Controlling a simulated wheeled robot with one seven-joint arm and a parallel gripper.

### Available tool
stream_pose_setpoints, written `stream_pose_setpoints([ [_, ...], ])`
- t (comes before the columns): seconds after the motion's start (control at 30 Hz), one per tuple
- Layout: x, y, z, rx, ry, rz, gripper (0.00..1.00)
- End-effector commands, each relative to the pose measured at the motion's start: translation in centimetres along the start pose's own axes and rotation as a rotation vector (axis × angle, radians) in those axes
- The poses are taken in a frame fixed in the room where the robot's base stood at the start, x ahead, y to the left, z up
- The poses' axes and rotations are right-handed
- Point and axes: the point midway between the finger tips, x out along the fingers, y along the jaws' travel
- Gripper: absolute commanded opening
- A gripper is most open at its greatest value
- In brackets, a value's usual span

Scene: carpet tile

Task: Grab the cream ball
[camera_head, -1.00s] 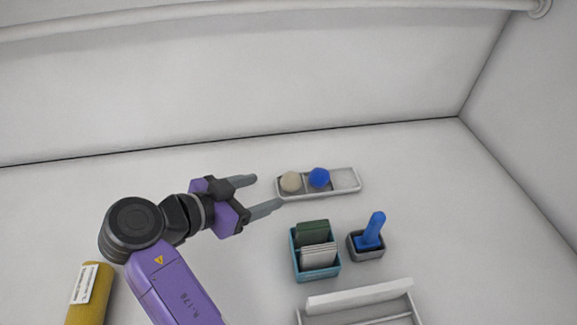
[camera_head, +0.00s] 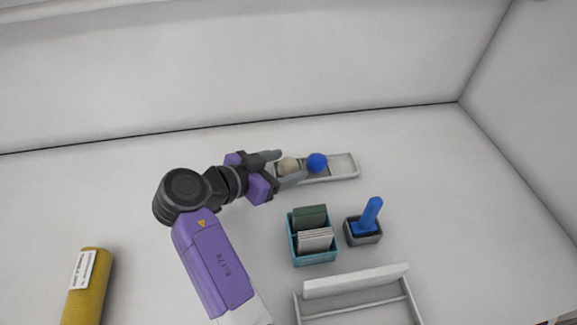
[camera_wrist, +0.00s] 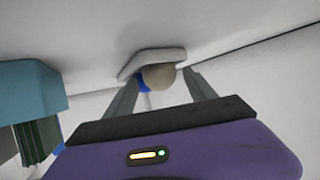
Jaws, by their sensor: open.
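The cream ball (camera_head: 288,166) sits in the left part of a shallow white tray (camera_head: 343,168), beside a blue ball (camera_head: 317,162). My gripper (camera_head: 287,168) is open, with one finger on the far side of the cream ball and one on the near side, at the tray's left end. In the wrist view the cream ball (camera_wrist: 159,77) shows between and beyond the fingertips (camera_wrist: 162,88), with the blue ball (camera_wrist: 143,84) partly hidden behind it. I cannot tell whether the fingers touch the cream ball.
A teal box (camera_head: 313,257) with green and white cards stands in front of the tray. Next to it is a grey holder (camera_head: 362,238) with a blue object (camera_head: 370,214). A white divided tray (camera_head: 357,289) lies nearer, and a yellow cylinder (camera_head: 87,287) is at left. A wall stands behind.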

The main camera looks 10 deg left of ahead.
Motion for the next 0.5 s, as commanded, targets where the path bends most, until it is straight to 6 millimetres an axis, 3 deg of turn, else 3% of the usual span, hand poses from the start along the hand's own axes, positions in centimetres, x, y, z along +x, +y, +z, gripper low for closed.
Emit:
stream_pose_setpoints([
  [0.1, -0.02, 0.0, 0.0, 0.0, 0.0, 0.0, 0.6],
  [0.4, -0.05, 0.0, 0.01, 0.0, 0.0, 0.0, 0.01],
  [0.5, -0.06, 0.0, -0.01, 0.0, 0.0, 0.0, 0.01],
])
